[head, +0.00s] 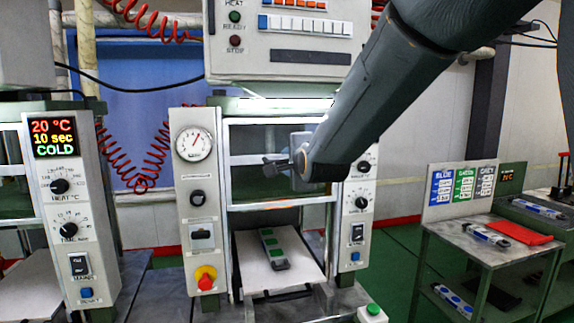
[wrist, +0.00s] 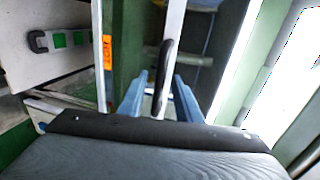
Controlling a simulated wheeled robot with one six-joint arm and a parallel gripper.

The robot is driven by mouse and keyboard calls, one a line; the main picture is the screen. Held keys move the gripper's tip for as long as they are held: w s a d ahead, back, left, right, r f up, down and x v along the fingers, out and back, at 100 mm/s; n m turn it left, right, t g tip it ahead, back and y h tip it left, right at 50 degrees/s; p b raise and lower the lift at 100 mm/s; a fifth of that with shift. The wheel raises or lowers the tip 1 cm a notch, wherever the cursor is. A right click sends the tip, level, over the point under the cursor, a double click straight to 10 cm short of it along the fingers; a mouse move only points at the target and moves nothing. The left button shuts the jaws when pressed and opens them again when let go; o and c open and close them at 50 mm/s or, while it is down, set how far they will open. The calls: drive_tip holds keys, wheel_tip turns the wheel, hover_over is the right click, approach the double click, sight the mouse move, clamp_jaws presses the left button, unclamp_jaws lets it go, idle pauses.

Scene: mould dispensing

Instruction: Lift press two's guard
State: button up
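The guard (head: 255,160) is a clear panel in a pale frame on the front of the middle press. It covers the opening, its lower edge just above the shelf. An orange HOT label lies along its lower edge and also shows in the wrist view (wrist: 107,52). My gripper (head: 276,166) is at the guard's middle bar. In the wrist view, my gripper (wrist: 158,90) has its two blue-grey fingers apart, one on each side of the guard's black handle (wrist: 164,70). Whether either finger touches the handle cannot be told.
A dark mould with green cells (head: 273,248) lies on the pale shelf (head: 305,270) below the guard. A red stop knob (head: 206,278) is at lower left. Another press (head: 72,210) stands left. A green trolley (head: 470,240) with moulds stands right.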

drive_tip(key=b+v, duration=0.2)
drive_tip(key=v, duration=0.4)
idle(0.3)
drive_tip(key=s+d+f+n+g+h, duration=0.1)
drive_tip(key=s+d+f+n+g, duration=0.15)
drive_tip(key=f, duration=0.45)
drive_tip(key=s+d+f+n+g, duration=0.2)
drive_tip(key=s+d+f+n, duration=0.15)
drive_tip(key=f, duration=0.35)
drive_tip(key=s+d+f+n+g+h, duration=0.1)
drive_tip(key=s+d+f+n+g, duration=0.15)
drive_tip(key=f, duration=0.45)
drive_tip(key=s+d+f+n+g, duration=0.2)
drive_tip(key=s+f, duration=0.4)
drive_tip(key=s, duration=0.3)
drive_tip(key=s+d+f+n+g+h, duration=0.1)
drive_tip(key=s+d+f+n+g, duration=0.2)
drive_tip(key=s+f+n+g, duration=0.2)
drive_tip(key=s+f+b, duration=0.1)
drive_tip(key=s+f, duration=0.1)
drive_tip(key=s, duration=0.2)
